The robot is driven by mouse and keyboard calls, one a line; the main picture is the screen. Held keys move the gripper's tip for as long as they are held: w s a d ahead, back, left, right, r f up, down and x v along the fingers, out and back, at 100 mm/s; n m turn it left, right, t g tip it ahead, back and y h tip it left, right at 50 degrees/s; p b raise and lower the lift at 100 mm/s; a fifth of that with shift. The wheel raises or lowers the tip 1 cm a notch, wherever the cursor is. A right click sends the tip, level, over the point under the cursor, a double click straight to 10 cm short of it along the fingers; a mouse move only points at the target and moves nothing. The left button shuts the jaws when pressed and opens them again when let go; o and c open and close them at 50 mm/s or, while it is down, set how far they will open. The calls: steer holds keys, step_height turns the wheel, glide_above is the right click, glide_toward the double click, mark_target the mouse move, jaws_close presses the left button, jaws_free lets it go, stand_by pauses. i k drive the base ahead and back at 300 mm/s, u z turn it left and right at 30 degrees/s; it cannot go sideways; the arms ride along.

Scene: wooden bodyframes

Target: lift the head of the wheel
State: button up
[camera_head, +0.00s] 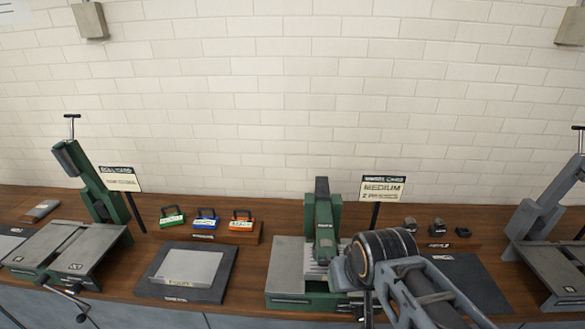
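A green machine (323,222) stands on the bench at the centre, with an upright column and a pale grey bed (287,262). Its raised green part stands upright above the bed. No wheel can be made out clearly on it. My grey arm with its black round joint reaches in from the lower right and covers the machine's right side. The arm's end is close to the machine, but its fingers cannot be made out, and I cannot tell whether they touch it.
A "MEDIUM" sign (382,189) stands behind my arm. Another green machine (92,187) with a tilted column is at left, and a grey machine (549,215) at right. A dark mat with a pale plate (187,267) and several small coloured boxes lie between the green machines.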

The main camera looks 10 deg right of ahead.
mark_target(325, 249)
steer(key=z, duration=1.7)
steer(key=k, duration=1.3)
steer(key=u, duration=1.6)
steer(key=i, duration=0.5)
